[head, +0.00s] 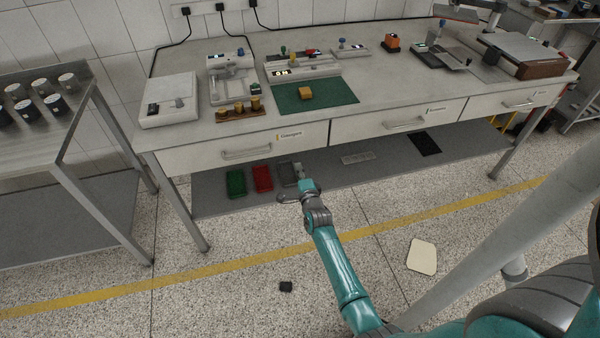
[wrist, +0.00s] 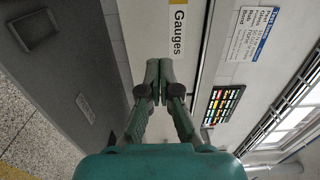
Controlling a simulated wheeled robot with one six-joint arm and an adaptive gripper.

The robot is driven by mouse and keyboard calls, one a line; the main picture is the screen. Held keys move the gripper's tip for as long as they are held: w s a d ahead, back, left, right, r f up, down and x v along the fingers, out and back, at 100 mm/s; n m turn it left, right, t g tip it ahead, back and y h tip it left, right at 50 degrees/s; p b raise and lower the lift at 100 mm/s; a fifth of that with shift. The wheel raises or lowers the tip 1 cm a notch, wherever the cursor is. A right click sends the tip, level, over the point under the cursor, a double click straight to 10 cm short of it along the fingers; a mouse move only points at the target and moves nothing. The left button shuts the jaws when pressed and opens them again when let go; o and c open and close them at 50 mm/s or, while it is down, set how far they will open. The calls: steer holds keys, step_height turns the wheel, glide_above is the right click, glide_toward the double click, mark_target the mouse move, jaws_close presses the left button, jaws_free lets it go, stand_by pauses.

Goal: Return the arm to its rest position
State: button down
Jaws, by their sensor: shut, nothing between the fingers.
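My arm (head: 338,265) reaches forward from the lower right in the head view, over the floor towards the workbench. Its wrist end (head: 308,188) is in front of the bench's lower shelf, below the left drawer. In the wrist view my gripper (wrist: 158,72) is shut, its two fingers meeting with nothing between them. Beyond the fingers is a pale drawer front with a label reading "Gauges". In the head view the fingers are too small to make out clearly.
Green (head: 236,182) and red (head: 262,178) bins sit on the lower shelf. A side table (head: 75,125) stands left. A small black object (head: 286,286) and cream panel (head: 422,256) lie on the floor.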

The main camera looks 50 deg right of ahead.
steer(key=shift+s+a, duration=0.4)
steer(key=shift+s, duration=0.2)
steer(key=s+a+f+n+y, duration=0.2)
steer(key=s+a+n+y, duration=0.3)
steer(key=s+a+n, duration=1.3)
steer(key=s+a+r+n+y, duration=0.1)
steer(key=s+a+r+n, duration=0.1)
steer(key=s+a+r, duration=0.3)
steer(key=s+a+r+n+y, duration=0.2)
steer(key=s+a+r, duration=0.4)
steer(key=s, duration=0.5)
steer(key=s+a+r+n+y, duration=0.2)
steer(key=s+a+r, duration=0.4)
steer(key=s, duration=0.3)
steer(key=shift+a+r+n, duration=0.25)
steer(key=shift+r+n, duration=0.1)
steer(key=shift+n, duration=0.05)
